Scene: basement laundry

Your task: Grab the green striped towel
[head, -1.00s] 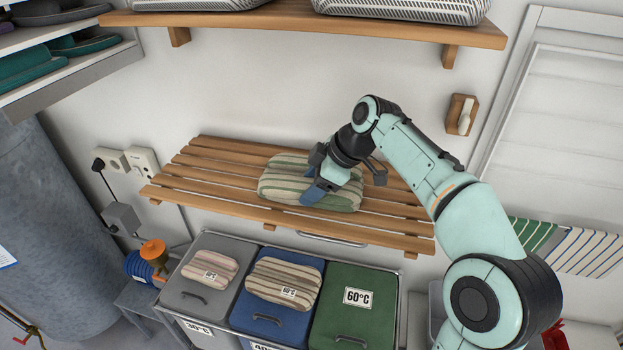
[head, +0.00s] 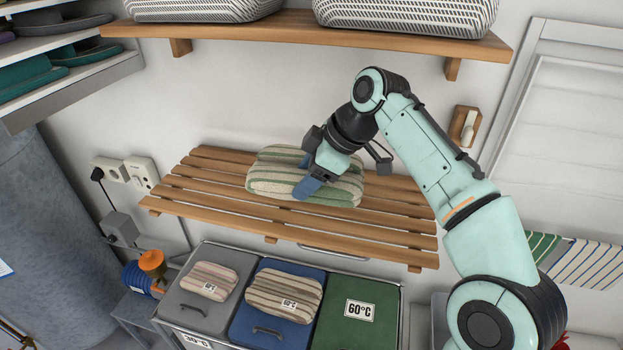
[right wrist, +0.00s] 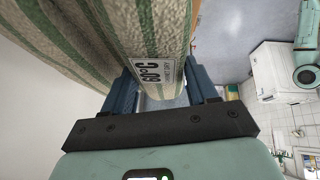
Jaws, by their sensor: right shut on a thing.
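The green striped towel (head: 275,173) is a folded cream and green bundle at the slatted wooden shelf (head: 190,203). It looks tilted and slightly raised above the slats in the head view. My right gripper (head: 305,180) is shut on its front right part. In the right wrist view the towel (right wrist: 105,35) fills the upper left, with a 60°C label facing the camera, and the blue fingers (right wrist: 165,90) sit on either side of it. The fingertips are partly hidden by the towel. My left gripper is not in view.
Below the shelf stand grey, blue and green (head: 357,335) lidded bins. A pink striped towel (head: 207,281) lies on the grey lid and a brown striped towel (head: 283,292) on the blue lid. An upper shelf (head: 300,32) with baskets is above. Striped cloths (head: 588,263) hang at right.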

